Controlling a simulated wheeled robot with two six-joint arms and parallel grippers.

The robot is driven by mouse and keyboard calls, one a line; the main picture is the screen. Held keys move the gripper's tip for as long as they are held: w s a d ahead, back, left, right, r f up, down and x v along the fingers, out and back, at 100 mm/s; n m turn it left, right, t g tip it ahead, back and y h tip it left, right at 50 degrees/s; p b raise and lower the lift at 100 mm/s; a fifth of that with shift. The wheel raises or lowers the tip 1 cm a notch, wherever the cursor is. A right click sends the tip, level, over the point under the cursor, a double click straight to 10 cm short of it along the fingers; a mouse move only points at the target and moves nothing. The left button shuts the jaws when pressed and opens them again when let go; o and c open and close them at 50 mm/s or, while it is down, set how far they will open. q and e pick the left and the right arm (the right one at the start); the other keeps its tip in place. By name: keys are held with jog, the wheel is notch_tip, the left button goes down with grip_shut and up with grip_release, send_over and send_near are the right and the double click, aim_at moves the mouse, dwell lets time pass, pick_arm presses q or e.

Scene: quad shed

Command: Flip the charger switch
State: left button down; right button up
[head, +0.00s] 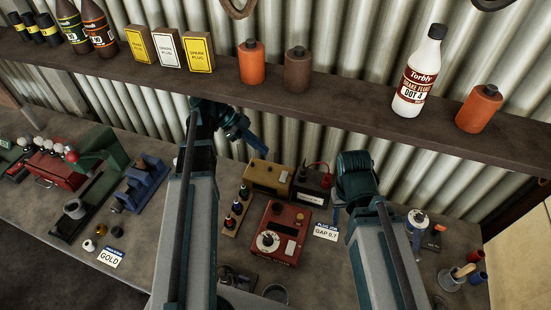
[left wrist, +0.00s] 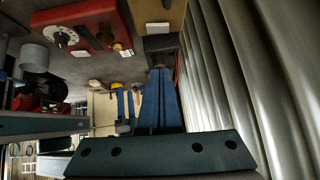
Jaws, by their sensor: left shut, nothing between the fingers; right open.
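A tan box (head: 268,177) stands at the back of the bench beside a black box (head: 312,187) with a red lead. I cannot tell for sure which box is the charger, and no switch on either is clear. My left gripper (head: 261,147) is shut and empty, above and behind the tan box near the corrugated wall. Its closed blue fingers show in the left wrist view (left wrist: 160,78), with the tan box (left wrist: 160,12) and black box (left wrist: 158,43) beyond. My right gripper (head: 339,210) is open, right of the black box, mostly hidden by its own wrist.
A red box with a white dial (head: 283,233) stands in front, with a strip of spark plugs (head: 235,212) left of it. A "GAP 0.7" card (head: 326,232) lies to its right. A shelf (head: 330,97) with bottles overhangs the bench. A blue vice-like tool (head: 142,184) stands left.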

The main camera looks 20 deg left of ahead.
pick_arm(q)
jog(key=shift+w+a+r+m, duration=0.15)
jog(key=shift+w+a+r, duration=0.05)
jog(key=shift+a, duration=0.2)
jog(key=shift+w+a+r+m, duration=0.15)
jog(key=shift+a+r, duration=0.05)
jog(key=shift+a, duration=0.15)
pick_arm(e)
jog(key=shift+w+a+r, duration=0.15)
pick_arm(q)
jog(key=b, duration=0.9)
send_near(286, 172)
jog(key=d, duration=0.1)
jog(key=d+f, duration=0.1)
jog(key=d, duration=0.1)
jog(key=d+f, duration=0.1)
jog(key=shift+s+d+f, duration=0.25)
jog(key=shift+d, duration=0.15)
pick_arm(e)
notch_tip(286, 172, down, 9)
jog(key=shift+f, duration=0.1)
pick_arm(q)
jog(key=shift+w+f+b, duration=0.15)
jog(key=shift+f+b, duration=0.75)
jog(key=shift+b, duration=0.1)
pick_arm(e)
jog(key=shift+f, duration=0.9)
